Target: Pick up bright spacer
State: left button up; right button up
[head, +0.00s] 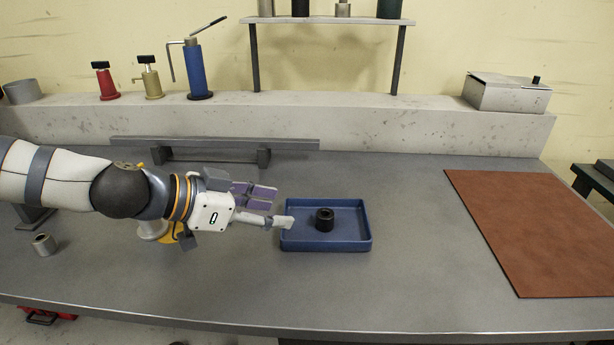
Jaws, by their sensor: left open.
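A small bright metal spacer (43,244) stands on the grey bench at the far left, below my left arm in the picture. A dark ring-shaped spacer (324,219) sits inside the blue tray (326,246). My left gripper (277,207) is open and empty, its fingers pointing right, with one light fingertip at the tray's left rim. I cannot tell whether that fingertip touches the rim. The bright spacer is well to the left of the gripper, apart from it. My right gripper is not in view.
A brown mat (545,230) lies at the right. A low metal rail (215,143) stands behind my arm. A yellow object (185,241) is partly hidden by my left gripper. Bottles and a grey box (506,93) stand on the back ledge. The front bench is clear.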

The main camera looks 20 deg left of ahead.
aim_at(44, 244)
jog(key=k+j, duration=0.75)
jog(key=j, duration=0.15)
